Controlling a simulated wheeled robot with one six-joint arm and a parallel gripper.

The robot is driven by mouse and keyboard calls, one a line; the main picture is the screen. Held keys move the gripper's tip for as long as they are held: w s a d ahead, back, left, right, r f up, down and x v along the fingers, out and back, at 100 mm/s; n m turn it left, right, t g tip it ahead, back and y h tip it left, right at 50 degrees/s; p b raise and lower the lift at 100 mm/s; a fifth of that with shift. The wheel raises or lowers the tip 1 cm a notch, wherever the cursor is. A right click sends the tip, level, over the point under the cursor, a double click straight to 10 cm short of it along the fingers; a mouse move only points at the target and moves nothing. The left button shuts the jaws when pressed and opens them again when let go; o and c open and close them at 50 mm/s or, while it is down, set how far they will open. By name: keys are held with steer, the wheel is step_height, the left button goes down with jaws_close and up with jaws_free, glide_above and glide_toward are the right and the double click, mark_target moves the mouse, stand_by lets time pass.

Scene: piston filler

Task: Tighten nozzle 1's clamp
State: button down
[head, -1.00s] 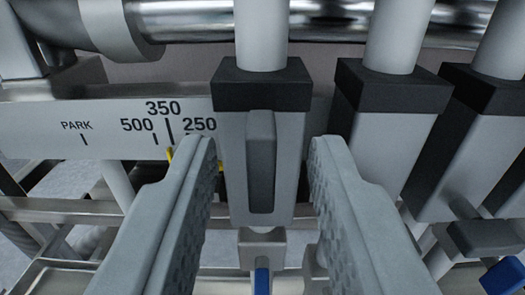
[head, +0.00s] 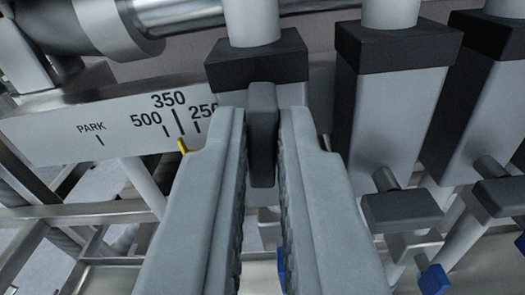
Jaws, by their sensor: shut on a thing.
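The clamp handle (head: 262,135) is a dark grey bar on the front of the leftmost nozzle block in view. It stands roughly upright in the picture. My gripper (head: 263,120) is shut on it, with one finger against each side. The handle's upper part shows above the fingertips. The nozzle block (head: 240,95) is light grey with a black cap (head: 258,60), and the fingers hide most of its lower part.
To the right stand further nozzle blocks (head: 390,120) with dark handles (head: 402,210) lying crosswise and blue parts (head: 435,280) below. On the left is a white scale plate (head: 60,135) with a yellow pointer (head: 183,146) near 350. Metal rails (head: 90,211) run below.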

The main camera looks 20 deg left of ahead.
steer(key=m, duration=0.4)
steer(key=shift+d, duration=0.1)
steer(key=m, duration=0.8)
steer(key=shift+f+m, duration=0.1)
steer(key=shift+m, duration=0.2)
steer(key=shift+f+m, duration=0.1)
steer(key=shift+m, duration=1.7)
steer(key=c, duration=1.5)
jaws_free()
steer(key=shift+d, duration=0.1)
steer(key=v, duration=1.7)
steer(key=shift+s, duration=0.15)
